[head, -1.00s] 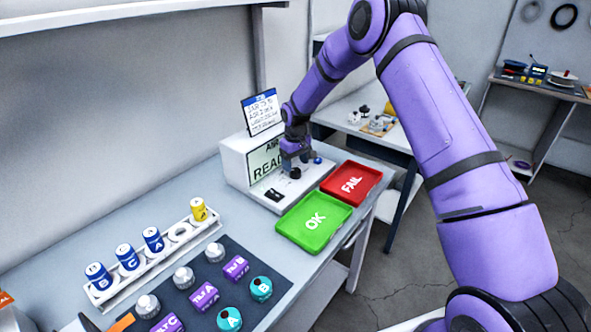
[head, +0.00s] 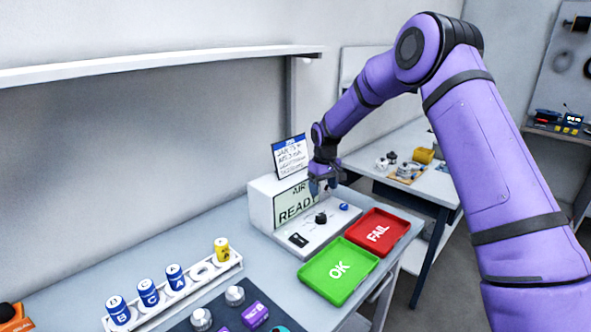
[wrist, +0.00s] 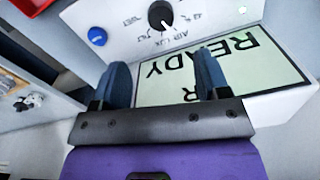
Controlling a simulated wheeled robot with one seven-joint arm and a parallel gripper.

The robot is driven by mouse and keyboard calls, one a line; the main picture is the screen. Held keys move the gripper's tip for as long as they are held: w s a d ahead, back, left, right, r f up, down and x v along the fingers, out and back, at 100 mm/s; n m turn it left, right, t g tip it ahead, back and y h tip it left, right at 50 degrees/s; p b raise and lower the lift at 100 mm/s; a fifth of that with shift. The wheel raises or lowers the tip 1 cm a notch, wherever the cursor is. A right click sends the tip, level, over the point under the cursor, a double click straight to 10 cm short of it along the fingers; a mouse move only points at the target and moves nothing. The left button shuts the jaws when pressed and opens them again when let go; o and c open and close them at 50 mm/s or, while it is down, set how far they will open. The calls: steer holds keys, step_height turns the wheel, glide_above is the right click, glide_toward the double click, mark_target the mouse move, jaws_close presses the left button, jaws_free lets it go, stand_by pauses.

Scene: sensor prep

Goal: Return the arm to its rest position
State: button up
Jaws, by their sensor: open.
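My gripper (head: 322,187) hangs in the air in front of the upper part of the white tester box, above its sloped panel. It is open, and nothing shows between its fingers. In the wrist view my gripper's two blue fingers (wrist: 160,82) stand apart in front of the tester's display. The tester (head: 262,206) has a display (head: 290,212) reading "READY" under another word, a black knob (head: 321,218) and a blue button (head: 343,207). The knob (wrist: 161,15) and the blue button (wrist: 97,36) also show in the wrist view, upside down.
A green OK tray (head: 316,277) and a red FAIL tray (head: 398,222) lie empty beside the tester. A white rack (head: 150,311) holds several blue cans and a yellow can (head: 222,249). A card (head: 291,157) stands behind the tester. A shelf (head: 150,66) runs along the wall.

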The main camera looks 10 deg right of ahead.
steer(key=s+d+r+m+t, duration=0.1)
steer(key=s+d+r, duration=0.1)
steer(key=s+r, duration=0.9)
steer(key=s+d+r+m+t, duration=0.1)
steer(key=s+d+r+t, duration=0.1)
steer(key=s+r, duration=0.9)
steer(key=s+d+r+m+t, duration=0.1)
steer(key=s+r, duration=0.2)
steer(key=s, duration=1)
steer(key=s+d+r+m+t, duration=0.1)
steer(key=s+d+r, duration=0.1)
steer(key=s, duration=1.1)
steer(key=shift+s+r+m, duration=0.2)
steer(key=shift+r+m, duration=0.1)
steer(key=shift+r, duration=0.2)
